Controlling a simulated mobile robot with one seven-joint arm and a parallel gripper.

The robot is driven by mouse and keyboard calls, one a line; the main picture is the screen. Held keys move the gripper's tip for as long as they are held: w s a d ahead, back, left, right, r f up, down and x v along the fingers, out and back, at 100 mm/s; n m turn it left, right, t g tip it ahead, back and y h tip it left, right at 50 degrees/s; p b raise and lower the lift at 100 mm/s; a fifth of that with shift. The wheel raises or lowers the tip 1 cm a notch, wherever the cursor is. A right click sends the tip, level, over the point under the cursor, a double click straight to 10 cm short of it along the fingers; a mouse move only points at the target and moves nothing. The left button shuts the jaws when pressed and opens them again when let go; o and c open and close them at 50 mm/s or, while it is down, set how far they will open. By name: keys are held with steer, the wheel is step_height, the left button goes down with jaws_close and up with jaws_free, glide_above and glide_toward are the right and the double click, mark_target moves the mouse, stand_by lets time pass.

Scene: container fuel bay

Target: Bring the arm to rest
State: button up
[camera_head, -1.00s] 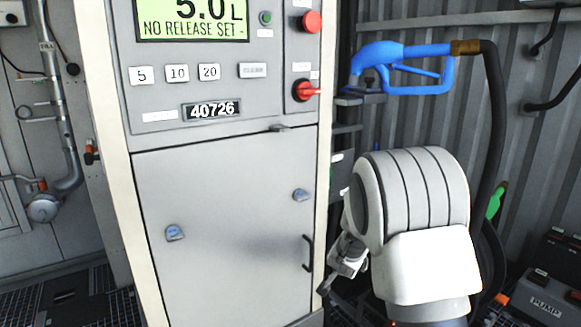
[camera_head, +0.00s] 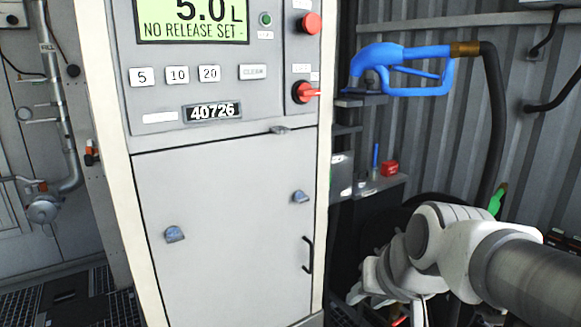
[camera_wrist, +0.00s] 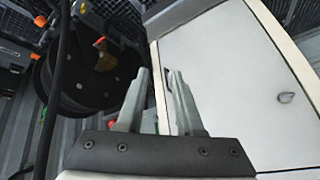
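My arm crosses the lower right of the head view, folded low to the right of the grey dispenser cabinet (camera_head: 235,235). In the wrist view my gripper (camera_wrist: 160,75) has its two grey fingers apart with nothing between them. The cabinet's pale front and edge lie beyond the fingers on the right there. In the head view the fingers cannot be made out clearly. The blue nozzle (camera_head: 415,78) sits on its holder at the upper right, apart from my arm, with a black hose (camera_head: 492,130) running down from it.
The cabinet display reads 5.0 L, NO RELEASE SET. A red block (camera_head: 390,168) stands on a small shelf behind my arm. A dark hose reel (camera_wrist: 85,75) fills the left of the wrist view. Corrugated wall (camera_head: 420,130) closes the right side.

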steer(key=s+d+n+h, duration=0.1)
steer(key=s+d, duration=0.1)
steer(key=s, duration=0.8)
step_height(320, 180, up, 28)
steer(key=p, duration=2.8)
steer(key=shift+w+d+g+p, duration=0.15)
steer(key=shift+w+g+p, duration=0.15)
steer(key=shift+w+g, duration=0.15)
steer(key=shift+f, duration=0.1)
